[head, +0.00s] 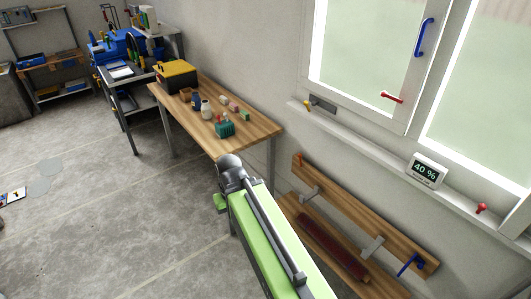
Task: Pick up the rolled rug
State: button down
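A dark red roll, which looks like the rolled rug (333,249), lies lengthwise on the seat of the wooden bench (291,206) under the window, at the lower right. Its far end is towards the table and its near end towards the bottom right of the picture. My green arm reaches up from the bottom centre, left of the bench, and ends in a dark grey joint beside the table. My gripper's fingers do not show, and nothing is seen touching the roll.
A wooden table (249,128) with a yellow-black box (177,75) and several small items stands beyond the bench. The bench's backrest has brackets and a blue hook (411,264). A humidity display (427,171) reading 40 % sits on the windowsill. The concrete floor at left is mostly clear.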

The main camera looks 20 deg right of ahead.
aim_at(354, 267)
jog(key=z, duration=1.25)
jog(key=k, duration=1.2)
jog(key=u, duration=0.6)
jog(key=i, duration=2)
jog(key=u, duration=0.5)
